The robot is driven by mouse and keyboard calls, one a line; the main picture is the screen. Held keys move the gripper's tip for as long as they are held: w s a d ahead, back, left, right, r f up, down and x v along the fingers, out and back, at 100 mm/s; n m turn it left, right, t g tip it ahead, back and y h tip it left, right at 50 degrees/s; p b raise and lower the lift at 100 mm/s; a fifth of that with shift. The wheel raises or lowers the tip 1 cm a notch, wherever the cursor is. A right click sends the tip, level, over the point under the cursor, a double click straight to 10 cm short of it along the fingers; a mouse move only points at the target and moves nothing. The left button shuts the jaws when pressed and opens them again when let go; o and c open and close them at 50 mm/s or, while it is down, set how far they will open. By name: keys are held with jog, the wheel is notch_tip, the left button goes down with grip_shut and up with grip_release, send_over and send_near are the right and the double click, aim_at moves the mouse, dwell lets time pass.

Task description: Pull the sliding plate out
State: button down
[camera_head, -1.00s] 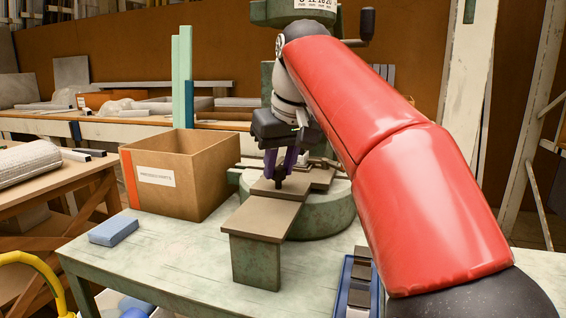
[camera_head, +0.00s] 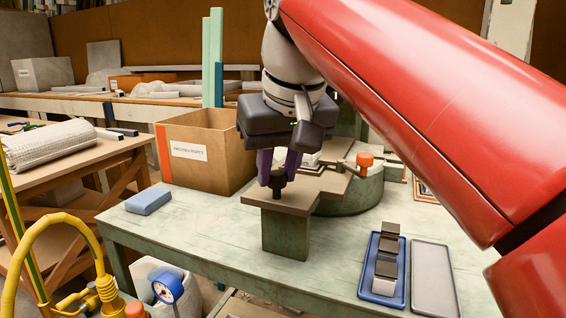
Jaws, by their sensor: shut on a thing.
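The sliding plate (camera_head: 298,198) is a flat brown plate extending toward the front from the fly press. It rests over a green block-like support (camera_head: 285,237). The press's round green base (camera_head: 353,195) stands behind it, and my arm hides most of the press above. My gripper (camera_head: 278,177), with purple fingers, points down and is shut on the dark knob (camera_head: 277,183) near the plate's front end. The fingers hide part of the knob.
An open cardboard box (camera_head: 200,155) stands behind left. A blue block (camera_head: 148,201) lies at the table's left. A blue tray (camera_head: 383,270) with metal pieces and a grey tray (camera_head: 434,279) lie at right. The green table's front (camera_head: 215,250) is clear.

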jog(key=c, duration=1.2)
grip_release()
jog(key=shift+o, duration=0.2)
jog(key=p+v, duration=0.2)
jog(key=v, duration=0.5)
jog(key=shift+s+r, duration=0.15)
jog(key=shift+r, duration=0.2)
jog(key=shift+s, duration=0.1)
